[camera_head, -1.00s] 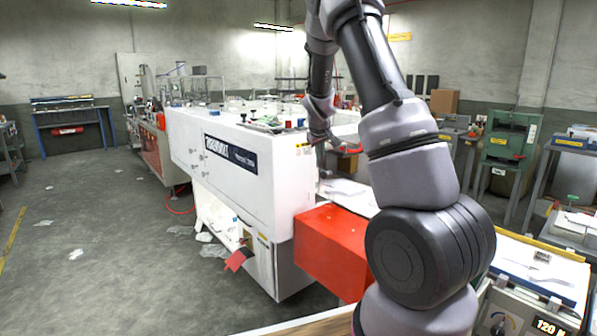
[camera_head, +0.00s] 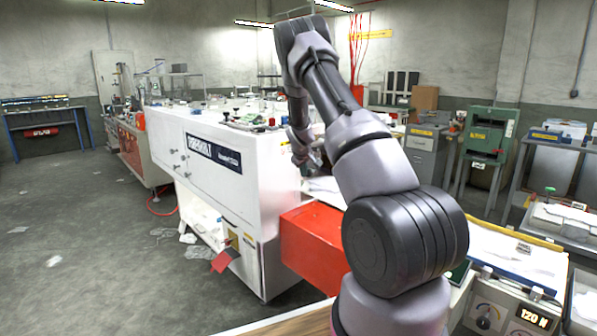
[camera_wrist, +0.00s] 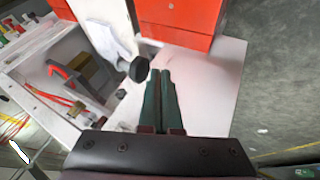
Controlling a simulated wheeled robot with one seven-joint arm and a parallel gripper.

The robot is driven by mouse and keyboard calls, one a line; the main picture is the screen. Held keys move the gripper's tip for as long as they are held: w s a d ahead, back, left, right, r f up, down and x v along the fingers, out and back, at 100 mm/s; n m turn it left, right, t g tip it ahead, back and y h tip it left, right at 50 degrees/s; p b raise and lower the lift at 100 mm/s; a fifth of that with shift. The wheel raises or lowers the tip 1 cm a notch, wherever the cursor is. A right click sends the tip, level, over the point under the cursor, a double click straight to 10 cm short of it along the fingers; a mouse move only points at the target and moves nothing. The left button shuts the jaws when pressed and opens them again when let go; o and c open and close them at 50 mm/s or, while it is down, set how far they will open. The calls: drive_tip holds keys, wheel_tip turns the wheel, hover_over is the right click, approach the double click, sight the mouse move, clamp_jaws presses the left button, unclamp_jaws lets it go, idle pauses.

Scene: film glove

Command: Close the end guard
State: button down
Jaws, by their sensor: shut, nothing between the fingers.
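The white machine (camera_head: 225,165) stands left of my arm in the head view, with a red box-like cover (camera_head: 312,245) at its near end. The cover may be the end guard; I cannot tell for sure. In the wrist view, red panels (camera_wrist: 190,17) cross the top above a pale flat surface (camera_wrist: 213,85). My gripper (camera_wrist: 160,73) has its green fingers together and empty. Their tips appear just right of a black round knob (camera_wrist: 134,69) on a light bracket (camera_wrist: 103,38); contact is unclear. In the head view, my arm partly hides the machine's end.
In the wrist view, a red handle-like part (camera_wrist: 72,82) and red tubing lie left of my fingers. In the head view, a bench with a 120 N display (camera_head: 533,318) stands right of my arm. Grey floor (camera_head: 80,235) is open at left.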

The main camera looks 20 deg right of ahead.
drive_tip(key=shift+w+d, duration=0.3)
drive_tip(key=shift+d, duration=0.2)
drive_tip(key=shift+d, duration=0.15)
